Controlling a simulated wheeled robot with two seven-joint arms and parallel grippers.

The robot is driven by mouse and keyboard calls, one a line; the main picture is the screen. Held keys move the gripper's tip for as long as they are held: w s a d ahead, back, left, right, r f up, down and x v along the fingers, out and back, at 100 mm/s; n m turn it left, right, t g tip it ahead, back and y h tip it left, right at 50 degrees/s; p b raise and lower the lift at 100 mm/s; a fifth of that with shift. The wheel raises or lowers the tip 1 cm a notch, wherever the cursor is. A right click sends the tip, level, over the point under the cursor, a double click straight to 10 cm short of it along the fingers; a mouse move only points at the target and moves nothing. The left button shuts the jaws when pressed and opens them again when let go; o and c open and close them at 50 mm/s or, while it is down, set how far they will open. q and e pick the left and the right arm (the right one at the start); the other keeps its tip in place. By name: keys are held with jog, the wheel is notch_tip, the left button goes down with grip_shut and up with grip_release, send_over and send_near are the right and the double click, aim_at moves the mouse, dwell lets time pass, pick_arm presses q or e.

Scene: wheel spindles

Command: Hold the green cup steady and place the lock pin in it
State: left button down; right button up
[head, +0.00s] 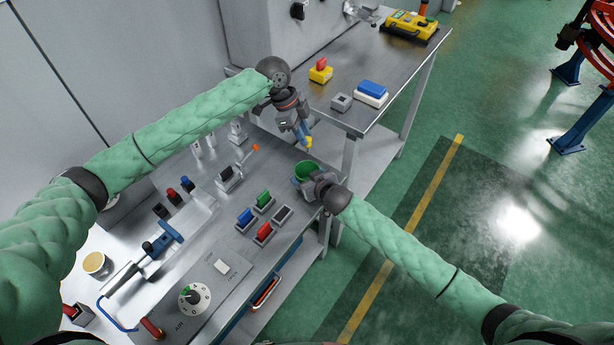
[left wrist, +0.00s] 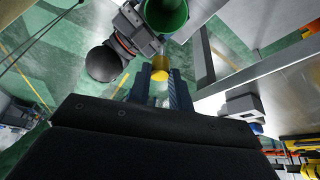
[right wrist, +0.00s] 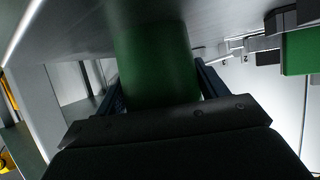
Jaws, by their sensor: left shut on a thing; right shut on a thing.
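The green cup (head: 306,170) stands near the right edge of the bench, its opening facing up. My right gripper (head: 314,184) is shut around the cup's side; in the right wrist view the green wall (right wrist: 155,65) sits between its two fingers. In the left wrist view the yellow end (left wrist: 160,69) shows just beyond the fingers, apart from the cup (left wrist: 166,14). The rest of the pin is partly hidden by the fingers.
Blue (head: 246,217), green (head: 264,200) and red (head: 264,233) rocker switches and a dial (head: 194,298) sit on the bench left of and below the cup. A second table behind holds a yellow box with a red button (head: 320,72) and a blue-white block (head: 371,92).

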pick_arm(q)
notch_tip(320, 180, down, 12)
jog(key=shift+r, duration=0.2)
dwell(1.4)
jog(key=c, duration=1.2)
grip_release()
jog(key=shift+r, duration=0.1)
jog(key=v, duration=1.1)
jog(key=shift+w+a+r, duration=0.1)
jog(key=shift+a+r, duration=0.05)
jog(key=shift+r, duration=0.25)
